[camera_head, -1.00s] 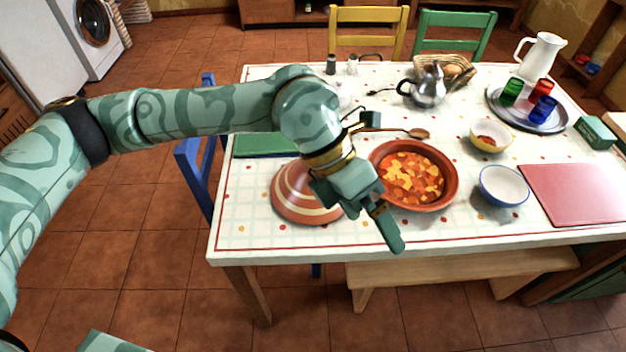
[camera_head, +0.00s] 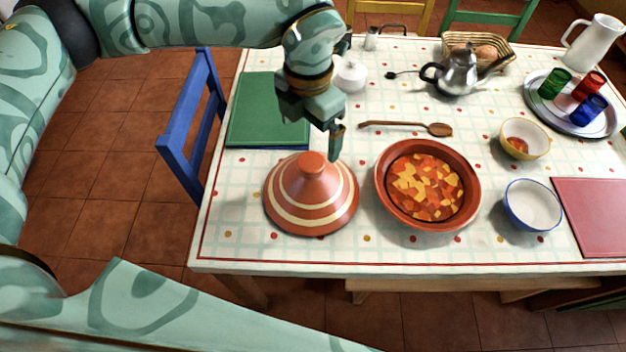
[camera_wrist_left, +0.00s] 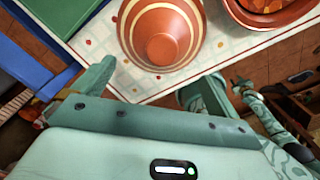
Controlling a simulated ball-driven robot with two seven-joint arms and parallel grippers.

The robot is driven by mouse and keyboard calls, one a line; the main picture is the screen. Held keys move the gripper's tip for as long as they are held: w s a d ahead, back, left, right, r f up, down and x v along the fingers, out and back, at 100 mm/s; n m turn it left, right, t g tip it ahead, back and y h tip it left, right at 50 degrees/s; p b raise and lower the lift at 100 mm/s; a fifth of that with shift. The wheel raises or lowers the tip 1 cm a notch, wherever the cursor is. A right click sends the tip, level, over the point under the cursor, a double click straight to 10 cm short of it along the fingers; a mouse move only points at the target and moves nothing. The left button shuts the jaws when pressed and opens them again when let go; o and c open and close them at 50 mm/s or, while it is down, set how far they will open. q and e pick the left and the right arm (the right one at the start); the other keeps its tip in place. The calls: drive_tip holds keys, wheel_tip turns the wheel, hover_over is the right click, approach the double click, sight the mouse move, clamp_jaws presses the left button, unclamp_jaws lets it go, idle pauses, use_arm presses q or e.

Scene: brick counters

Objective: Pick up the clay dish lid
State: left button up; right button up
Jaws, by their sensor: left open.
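The clay dish lid (camera_head: 310,205) is a terracotta cone with cream bands and a round knob on top. It stands upright on the tablecloth, left of the clay dish (camera_head: 383,205) of stew. My left gripper (camera_head: 322,130) is open and empty, just behind and above the knob in the head view, apart from it as far as I can see. In the left wrist view the lid (camera_wrist_left: 162,40) lies beyond the spread fingers. What looks like my right gripper (camera_wrist_left: 241,86) shows small at the right there; its jaw state is unclear.
A wooden spoon (camera_head: 405,127) lies behind the dish. A green board (camera_head: 268,110) lies at the back left, with a white lidded pot (camera_head: 351,77) beside it. A blue-rimmed bowl (camera_head: 532,205) stands right of the dish. A blue chair (camera_head: 190,120) is at the table's left edge.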

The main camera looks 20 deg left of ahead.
sight(311, 162)
use_arm(q)
wheel_tip(311, 162, down, 5)
drive_tip(key=shift+w+f+b, duration=0.1)
drive_tip(key=shift+f+b, duration=0.05)
drive_tip(key=shift+b, duration=0.3)
drive_tip(key=shift+f, duration=0.4)
wheel_tip(311, 162, down, 5)
drive_tip(key=shift+d+r+b, duration=0.1)
drive_tip(key=shift+d+b, duration=0.05)
drive_tip(key=shift+b, duration=0.85)
drive_tip(key=shift+c, duration=1.2)
drive_tip(key=shift+s, duration=0.2)
clamp_jaws()
